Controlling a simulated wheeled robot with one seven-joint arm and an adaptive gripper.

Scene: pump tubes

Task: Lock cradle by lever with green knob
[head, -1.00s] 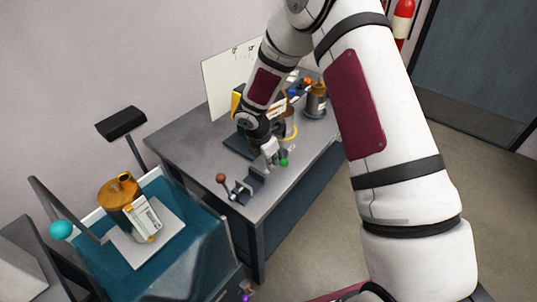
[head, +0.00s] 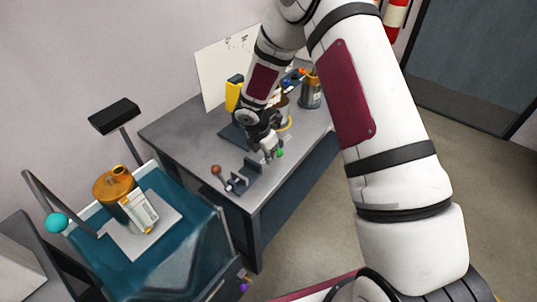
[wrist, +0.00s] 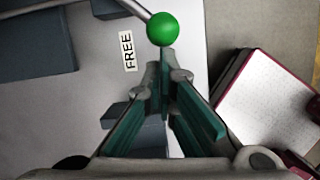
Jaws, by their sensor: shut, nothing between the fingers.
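The green knob (wrist: 162,29) is a round ball on the end of a thin grey lever (wrist: 112,6) at the top of the wrist view. A label reading FREE (wrist: 128,51) lies left of it on the light grey surface. In the head view the green knob (head: 280,153) shows beside my gripper (head: 270,154), over the front part of the bench. My gripper (wrist: 165,72) is shut and empty; its fingertips appear just below the knob in the wrist view. Whether they touch it I cannot tell. The cradle is largely hidden by my arm and gripper.
On the bench (head: 190,137), a grey bracket with a brown knob (head: 215,170) stands left of my gripper. A metal canister (head: 311,92) stands behind. A teal cart (head: 185,240) at left carries an orange-topped pump (head: 113,188). The bench's left part is clear.

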